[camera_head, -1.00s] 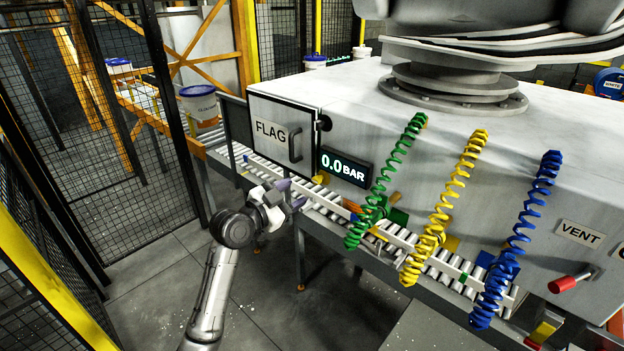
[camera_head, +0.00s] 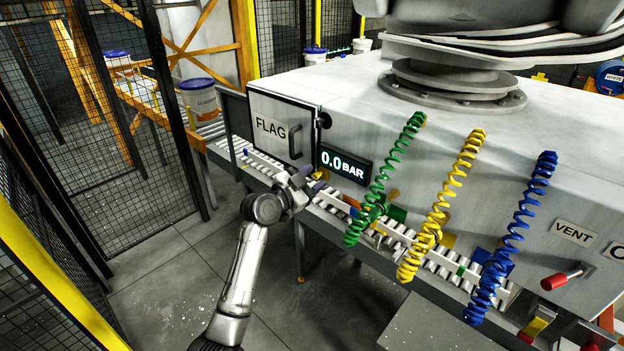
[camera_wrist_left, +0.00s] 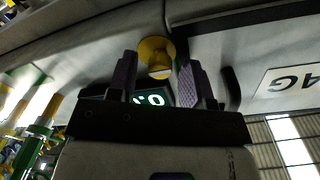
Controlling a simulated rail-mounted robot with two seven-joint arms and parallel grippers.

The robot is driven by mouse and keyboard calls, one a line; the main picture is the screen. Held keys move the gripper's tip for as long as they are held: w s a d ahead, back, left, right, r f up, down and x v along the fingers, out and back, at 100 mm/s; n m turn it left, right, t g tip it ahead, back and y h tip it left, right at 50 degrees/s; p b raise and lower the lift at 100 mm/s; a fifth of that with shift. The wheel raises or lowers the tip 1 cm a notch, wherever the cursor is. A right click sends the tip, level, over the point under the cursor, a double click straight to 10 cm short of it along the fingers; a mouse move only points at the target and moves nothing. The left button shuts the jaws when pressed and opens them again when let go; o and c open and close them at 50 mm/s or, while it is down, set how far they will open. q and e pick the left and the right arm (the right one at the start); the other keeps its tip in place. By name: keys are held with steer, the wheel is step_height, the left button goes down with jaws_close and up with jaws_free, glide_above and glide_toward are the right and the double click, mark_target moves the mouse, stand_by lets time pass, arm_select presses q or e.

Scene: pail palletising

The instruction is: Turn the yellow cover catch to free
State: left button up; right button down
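The yellow cover catch (camera_wrist_left: 156,56) is a round yellow knob on the grey housing, seen in the left wrist view. In the head view I cannot make it out; my left gripper is in that area. My left gripper (camera_head: 311,179) is below the FLAG door and the pressure display. In the left wrist view its two purple fingers (camera_wrist_left: 158,82) are apart, with the knob showing between and beyond their tips. I cannot tell whether either finger touches it. My right gripper is in neither view.
The FLAG door (camera_head: 283,128) and 0.0 BAR display (camera_head: 345,164) are just above the gripper. A roller conveyor (camera_head: 262,168) runs along the housing. Green (camera_head: 380,180), yellow (camera_head: 440,205) and blue (camera_head: 515,240) coiled hoses hang to the right. Mesh fencing stands left.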

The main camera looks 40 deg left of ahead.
arm_select(q)
steer(key=c, duration=0.8)
steer(key=shift+n, duration=0.3)
steer(key=n+p, duration=0.1)
steer(key=n, duration=0.2)
steer(key=shift+n, duration=0.4)
steer(key=n+p, duration=0.2)
steer(key=n, duration=0.2)
steer(key=shift+r+n, duration=0.1)
steer(key=shift+n, duration=0.2)
steer(key=n+p, duration=0.2)
steer(key=n, duration=0.1)
steer(key=n+p, duration=0.2)
steer(key=n, duration=0.2)
steer(key=shift+t+y, duration=0.3)
steer(key=shift+n+p, duration=0.6)
steer(key=shift+n, duration=0.6)
steer(key=shift+f, duration=0.2)
